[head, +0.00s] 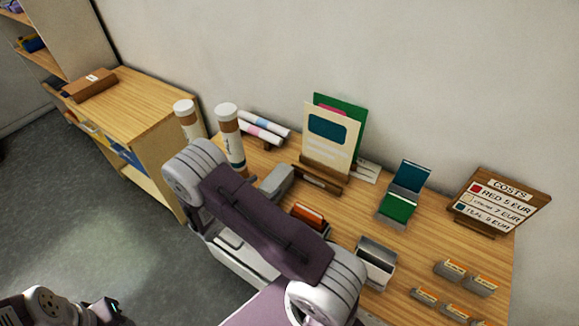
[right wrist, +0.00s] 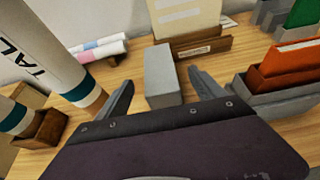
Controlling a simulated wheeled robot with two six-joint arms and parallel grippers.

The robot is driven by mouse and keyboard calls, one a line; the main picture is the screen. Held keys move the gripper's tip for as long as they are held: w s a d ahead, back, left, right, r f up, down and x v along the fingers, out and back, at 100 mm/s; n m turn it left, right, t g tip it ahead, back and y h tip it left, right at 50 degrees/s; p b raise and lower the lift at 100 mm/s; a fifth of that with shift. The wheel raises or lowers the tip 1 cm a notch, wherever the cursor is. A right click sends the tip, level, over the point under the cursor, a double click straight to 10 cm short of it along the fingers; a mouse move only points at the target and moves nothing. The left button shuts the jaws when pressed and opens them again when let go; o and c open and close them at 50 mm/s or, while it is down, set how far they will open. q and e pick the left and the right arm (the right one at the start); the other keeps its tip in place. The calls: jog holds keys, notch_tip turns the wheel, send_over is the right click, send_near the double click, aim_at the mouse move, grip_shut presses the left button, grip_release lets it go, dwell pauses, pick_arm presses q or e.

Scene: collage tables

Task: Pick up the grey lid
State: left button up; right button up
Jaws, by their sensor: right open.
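A plain grey block-like piece, which I take to be the grey lid (head: 277,182), lies on the wooden table in front of the card stand. In the right wrist view the grey lid (right wrist: 160,72) lies lengthwise ahead. My right gripper (right wrist: 161,79) is open, with one finger on each side of the lid's near part in the picture. I cannot tell whether the fingers touch it. In the head view my right arm hides this gripper. Only part of my left arm shows at the bottom left, with no fingers visible.
White-capped tubes (head: 229,135) stand left of the lid, with rolled papers (head: 262,128) behind. A card stand (head: 320,178) is just beyond it.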

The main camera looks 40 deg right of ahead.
aim_at(276, 177)
jog(key=shift+w+d+f, duration=0.1)
jog(key=shift+w+d, duration=0.05)
jog(key=shift+d, duration=0.25)
jog(key=shift+a, duration=0.15)
jog(key=shift+r+p, duration=0.3)
jog(key=shift+p, duration=0.3)
jog(key=x, duration=0.3)
jog(key=shift+f, duration=0.15)
jog(key=p+x, duration=0.2)
jog(key=x, duration=0.1)
jog(key=shift+d, duration=0.35)
jog(key=shift+w+d, duration=0.15)
jog(key=shift+d, duration=0.05)
jog(key=shift+w+d+f, duration=0.1)
jog(key=shift+d+f, duration=0.05)
jog(key=shift+f, duration=0.1)
jog(key=shift+d, duration=0.1)
jog(key=c, duration=1.4)
pick_arm(q)
jog(key=r, duration=0.1)
jog(key=a+r, duration=0.1)
jog(key=r, duration=0.1)
jog(key=shift+s+r, duration=0.15)
jog(key=shift+r, duration=0.15)
pick_arm(e)
jog(key=shift+c, duration=0.2)
jog(key=shift+r, duration=0.15)
